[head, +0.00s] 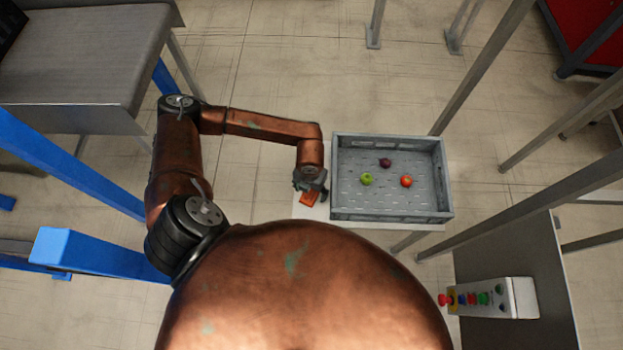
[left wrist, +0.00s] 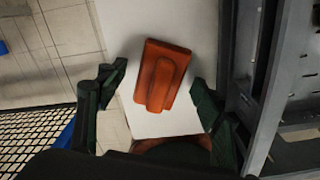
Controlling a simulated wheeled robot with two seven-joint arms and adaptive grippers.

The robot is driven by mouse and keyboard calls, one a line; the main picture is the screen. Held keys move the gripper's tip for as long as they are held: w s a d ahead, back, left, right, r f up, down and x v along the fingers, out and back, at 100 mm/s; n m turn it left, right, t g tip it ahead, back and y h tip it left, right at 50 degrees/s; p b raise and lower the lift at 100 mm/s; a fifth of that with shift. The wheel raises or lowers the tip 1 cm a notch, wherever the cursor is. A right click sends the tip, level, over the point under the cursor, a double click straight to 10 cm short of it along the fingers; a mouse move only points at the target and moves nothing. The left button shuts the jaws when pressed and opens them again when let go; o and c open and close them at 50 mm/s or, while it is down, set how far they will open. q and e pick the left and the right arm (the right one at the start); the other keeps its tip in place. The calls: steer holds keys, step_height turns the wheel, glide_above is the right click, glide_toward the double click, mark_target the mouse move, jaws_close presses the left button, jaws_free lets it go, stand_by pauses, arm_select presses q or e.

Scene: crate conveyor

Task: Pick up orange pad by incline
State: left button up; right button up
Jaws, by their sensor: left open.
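The orange pad (head: 309,199) lies on a white surface just left of the grey crate in the head view. In the left wrist view the orange pad (left wrist: 160,77) is a flat, slightly tilted block with a raised strip. My left gripper (head: 311,187) is over the pad. In the left wrist view my left gripper (left wrist: 158,92) is open, one dark finger on each side of the pad, with visible gaps. Whether the fingers are down at the pad's height I cannot tell. My right gripper is not in view. No incline can be made out clearly.
The grey crate (head: 391,216) holds a green, a red and a dark round fruit, and its wall stands close right of the left gripper. A white control box with coloured buttons (head: 510,298) is at lower right. Blue beams (head: 75,165) and a grey table (head: 85,55) are left.

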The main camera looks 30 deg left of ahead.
mark_target(311, 192)
arm_select(q)
steer(key=c, duration=1.3)
steer(key=shift+r, duration=0.15)
steer(key=shift+r, duration=0.2)
steer(key=r, duration=0.1)
steer(key=r+p, duration=0.1)
steer(key=r, duration=0.1)
steer(key=shift+s+d+r, duration=0.15)
steer(key=shift+s+d, duration=0.05)
steer(key=s+d+r+p, duration=0.2)
steer(key=s+d+r, duration=0.5)
steer(key=s+r, duration=0.2)
steer(key=s, duration=0.2)
steer(key=shift+s, duration=0.3)
